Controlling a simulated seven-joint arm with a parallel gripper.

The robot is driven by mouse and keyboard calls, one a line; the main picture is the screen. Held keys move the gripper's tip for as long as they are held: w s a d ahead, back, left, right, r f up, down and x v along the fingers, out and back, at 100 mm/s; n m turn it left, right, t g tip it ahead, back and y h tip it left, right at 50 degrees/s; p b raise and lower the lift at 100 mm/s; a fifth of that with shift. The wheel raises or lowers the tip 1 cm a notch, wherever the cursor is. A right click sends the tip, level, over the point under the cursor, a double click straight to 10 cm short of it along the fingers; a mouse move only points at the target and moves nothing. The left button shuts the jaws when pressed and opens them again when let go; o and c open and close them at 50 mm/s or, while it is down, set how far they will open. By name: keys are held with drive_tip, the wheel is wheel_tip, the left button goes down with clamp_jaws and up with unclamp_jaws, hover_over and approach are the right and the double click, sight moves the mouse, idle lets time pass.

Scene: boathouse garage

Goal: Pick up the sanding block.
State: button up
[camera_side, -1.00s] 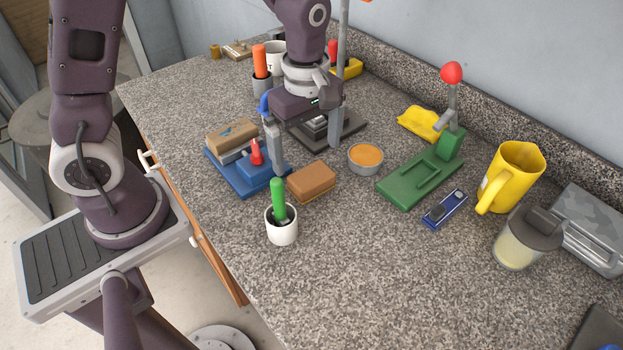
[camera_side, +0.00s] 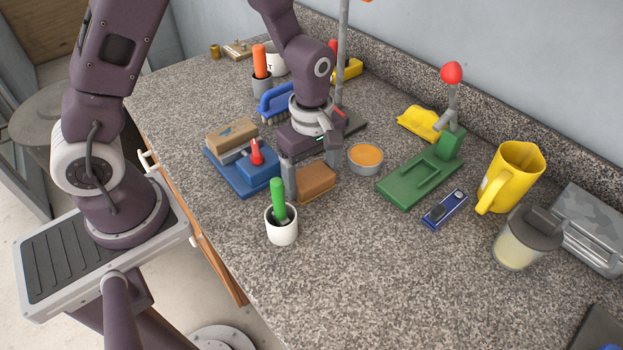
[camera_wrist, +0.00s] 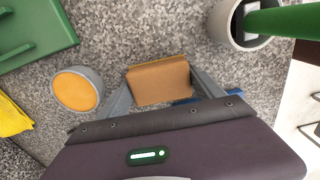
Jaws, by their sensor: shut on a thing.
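The sanding block (camera_side: 317,181) is a brown, rectangular block with a lighter tan top, near the middle of the counter. It looks to be on the counter or barely off it; I cannot tell which. My gripper (camera_side: 312,183) is down over it with one finger at each side. In the wrist view, the block (camera_wrist: 160,82) sits between the two grey fingers of my gripper (camera_wrist: 161,85), which are shut on its sides. The fingers and palm hide parts of the block.
A white cup (camera_side: 282,230) with a green-handled tool stands close in front. A blue fixture (camera_side: 238,178) with a red knob is close on the left. A tin of orange material (camera_side: 365,160) and a green toggle press (camera_side: 420,180) are to the right.

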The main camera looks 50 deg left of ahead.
sight(312, 175)
wheel_tip(312, 175, up, 10)
idle(0.5)
